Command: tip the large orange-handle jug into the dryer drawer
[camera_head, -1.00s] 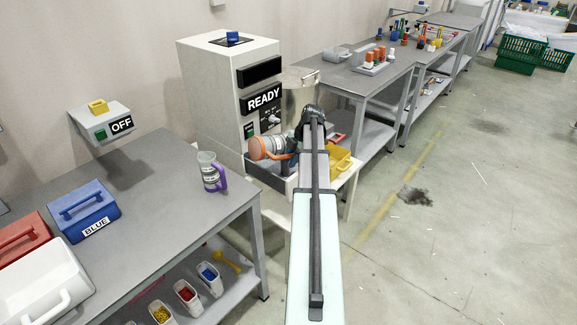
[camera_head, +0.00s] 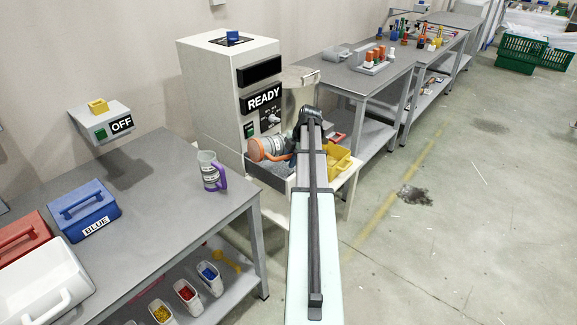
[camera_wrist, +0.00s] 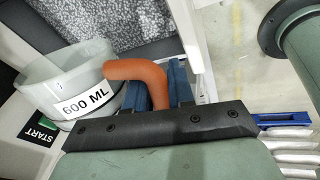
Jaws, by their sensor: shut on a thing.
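The large jug (camera_head: 270,147) is pale and translucent, lying nearly on its side above the dryer drawer (camera_head: 265,176), with an orange round end toward the left. In the wrist view the jug (camera_wrist: 45,82) carries a "600 ML" label, and its orange handle (camera_wrist: 135,70) lies at my blue-padded fingers. My gripper (camera_wrist: 172,85) is shut on that handle. The drawer is pulled out below the dryer (camera_head: 225,100), which reads "READY". Speckled grey drawer lining (camera_wrist: 110,25) shows beyond the jug. The jug's contents and any flow are not visible.
A smaller purple-handled jug (camera_head: 211,171) stands on the left bench (camera_head: 150,215). A yellow bin (camera_head: 338,160) sits right of the drawer, close to my arm. A large pale container (camera_head: 298,92) stands beside the dryer. Open floor lies to the right.

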